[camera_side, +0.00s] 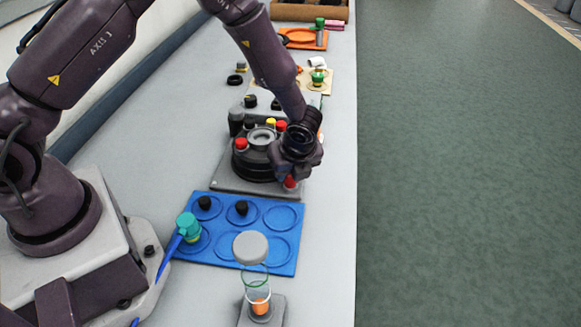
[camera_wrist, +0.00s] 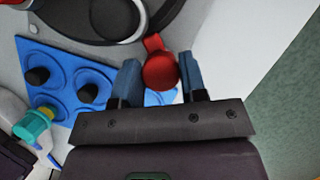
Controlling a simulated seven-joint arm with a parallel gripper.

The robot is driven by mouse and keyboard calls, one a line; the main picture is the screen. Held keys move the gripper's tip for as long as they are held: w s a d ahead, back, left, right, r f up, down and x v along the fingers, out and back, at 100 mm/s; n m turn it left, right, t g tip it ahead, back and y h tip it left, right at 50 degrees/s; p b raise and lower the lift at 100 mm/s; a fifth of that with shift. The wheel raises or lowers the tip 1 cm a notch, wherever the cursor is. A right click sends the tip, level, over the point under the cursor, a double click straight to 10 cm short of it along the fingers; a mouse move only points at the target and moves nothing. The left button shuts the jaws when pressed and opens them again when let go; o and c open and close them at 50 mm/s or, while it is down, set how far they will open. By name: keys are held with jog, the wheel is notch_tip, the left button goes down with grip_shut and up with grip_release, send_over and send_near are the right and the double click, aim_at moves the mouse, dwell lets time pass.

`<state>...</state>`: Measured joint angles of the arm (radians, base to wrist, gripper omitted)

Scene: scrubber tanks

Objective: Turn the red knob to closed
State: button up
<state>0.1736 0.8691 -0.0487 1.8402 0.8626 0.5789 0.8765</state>
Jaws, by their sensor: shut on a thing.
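A red knob (camera_wrist: 160,71) with a short lever sits between the two fingers of my gripper (camera_wrist: 160,63) in the wrist view. The lever points up and slightly left in that view. My gripper is shut on this knob. In the side view my gripper (camera_side: 292,174) is low at the right front of a black round unit (camera_side: 250,170), and a bit of the red knob (camera_side: 290,182) shows below it. The rest of the knob is hidden by my gripper there. I cannot tell from these views where the closed mark is.
Other red caps (camera_side: 241,145) and a yellow one (camera_side: 271,122) stand on the unit. A blue tray (camera_side: 222,258) with round recesses lies in front. A clear container with a grey lid (camera_side: 250,247) stands nearby. The table's right edge is close to my gripper.

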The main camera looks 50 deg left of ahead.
jog(key=o, duration=0.9)
jog(key=shift+o, duration=0.2)
jog(key=shift+r, duration=0.1)
jog(key=v, duration=1.3)
jog(key=s+a+r+n+t+h, duration=0.2)
jog(key=s+a+r+n, duration=0.1)
jog(key=s+r+n, duration=0.6)
jog(key=s+a+r+n+t+h, duration=0.2)
jog(key=s+a+r+n, duration=0.2)
jog(key=s+r+n, duration=0.5)
jog(key=s+n, duration=0.1)
jog(key=n, duration=0.2)
jog(key=shift+s+r, duration=0.25)
jog(key=shift+s, duration=0.1)
